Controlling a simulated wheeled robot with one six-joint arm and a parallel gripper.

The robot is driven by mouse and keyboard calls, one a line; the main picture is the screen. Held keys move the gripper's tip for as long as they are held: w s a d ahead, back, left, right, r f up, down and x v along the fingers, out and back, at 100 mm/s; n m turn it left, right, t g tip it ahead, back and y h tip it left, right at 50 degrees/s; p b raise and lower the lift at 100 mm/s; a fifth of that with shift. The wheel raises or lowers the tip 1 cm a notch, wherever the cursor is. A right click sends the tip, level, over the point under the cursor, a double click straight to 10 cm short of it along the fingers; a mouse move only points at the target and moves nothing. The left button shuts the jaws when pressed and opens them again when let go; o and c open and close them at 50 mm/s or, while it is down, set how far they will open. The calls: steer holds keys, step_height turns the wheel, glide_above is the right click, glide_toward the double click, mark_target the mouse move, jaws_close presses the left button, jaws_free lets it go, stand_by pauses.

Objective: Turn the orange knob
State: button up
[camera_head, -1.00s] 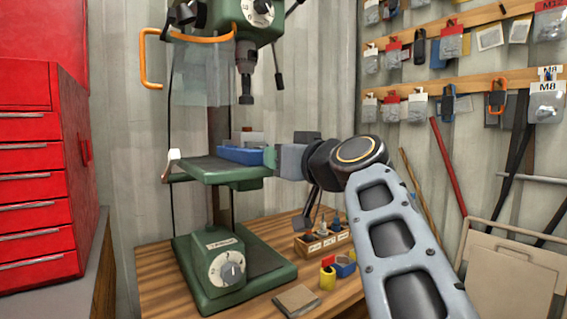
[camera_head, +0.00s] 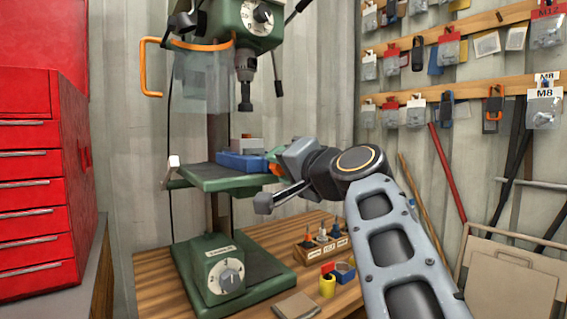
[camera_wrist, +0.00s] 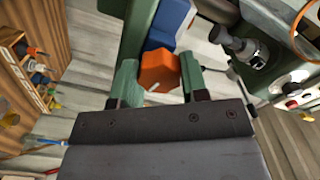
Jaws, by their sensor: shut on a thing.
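The orange knob (camera_head: 275,169) is at the right end of the blue vise (camera_head: 240,161) on the green drill press table (camera_head: 205,184). In the wrist view the knob (camera_wrist: 158,70) is a faceted orange block with a small white mark. It sits between the two green fingers of my gripper (camera_wrist: 160,80), which is shut on it. In the head view my gripper (camera_head: 278,160) reaches the knob from the right and is tilted, partly hiding it.
The drill chuck (camera_head: 244,85) hangs above the vise, beside a clear guard with an orange handle (camera_head: 150,70). A tool holder (camera_head: 322,245) and small pots stand on the wooden bench below. A red cabinet (camera_head: 40,180) is at the left.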

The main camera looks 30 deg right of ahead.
steer(key=m+p, duration=0.1)
steer(key=m, duration=0.3)
steer(key=shift+r+m, duration=0.15)
steer(key=shift+m, duration=0.25)
steer(key=shift+m+p, duration=1)
steer(key=shift+m, duration=1.4)
steer(key=shift+f, duration=0.2)
steer(key=o, duration=0.9)
